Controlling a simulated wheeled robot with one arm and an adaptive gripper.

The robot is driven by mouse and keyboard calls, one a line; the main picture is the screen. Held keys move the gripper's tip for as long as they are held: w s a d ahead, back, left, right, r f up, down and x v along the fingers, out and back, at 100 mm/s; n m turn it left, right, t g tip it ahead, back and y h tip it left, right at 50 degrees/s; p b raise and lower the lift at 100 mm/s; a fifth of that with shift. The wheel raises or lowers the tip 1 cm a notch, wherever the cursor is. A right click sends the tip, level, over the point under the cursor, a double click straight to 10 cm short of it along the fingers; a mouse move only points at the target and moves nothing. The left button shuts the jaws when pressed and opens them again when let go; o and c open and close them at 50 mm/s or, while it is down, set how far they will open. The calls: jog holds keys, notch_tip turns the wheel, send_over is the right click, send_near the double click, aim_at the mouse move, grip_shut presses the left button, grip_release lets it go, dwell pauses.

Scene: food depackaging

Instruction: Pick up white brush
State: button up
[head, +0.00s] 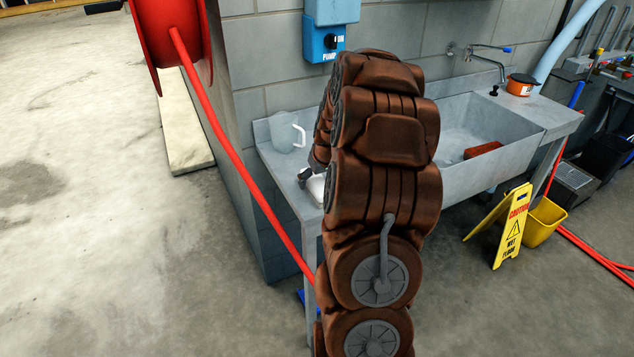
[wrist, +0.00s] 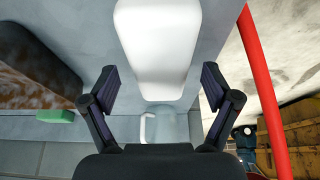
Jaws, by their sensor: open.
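The white brush (wrist: 158,45) fills the upper middle of the wrist view as a smooth white shape, cut off by the top edge. My gripper (wrist: 160,85) is open, with one finger on each side of the brush's near end and visible gaps between. In the head view, a small white part of the brush (head: 317,188) shows on the sink's left counter. My gripper (head: 305,176) is just above and left of it there, mostly hidden by my brown arm. I cannot see the brush's bristles.
A translucent jug (head: 284,131) stands at the counter's back left and shows in the wrist view (wrist: 158,128). A red hose (head: 235,160) runs past the counter's left side. The sink basin (head: 520,135) lies right. A yellow caution sign (head: 512,228) stands on the floor.

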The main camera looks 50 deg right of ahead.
jog(key=shift+w+f, duration=0.2)
jog(key=shift+f, duration=0.4)
jog(key=shift+c, duration=0.3)
jog(key=c, duration=1.2)
jog(key=shift+c, duration=0.2)
jog(key=shift+r+b, duration=0.65)
jog(key=shift+r, duration=0.25)
jog(key=shift+r+b, duration=0.45)
jog(key=shift+r, duration=0.4)
jog(key=s+a+r+b, duration=0.1)
jog(key=s+b, duration=0.4)
jog(key=s, duration=1.1)
jog(key=shift+r, duration=0.25)
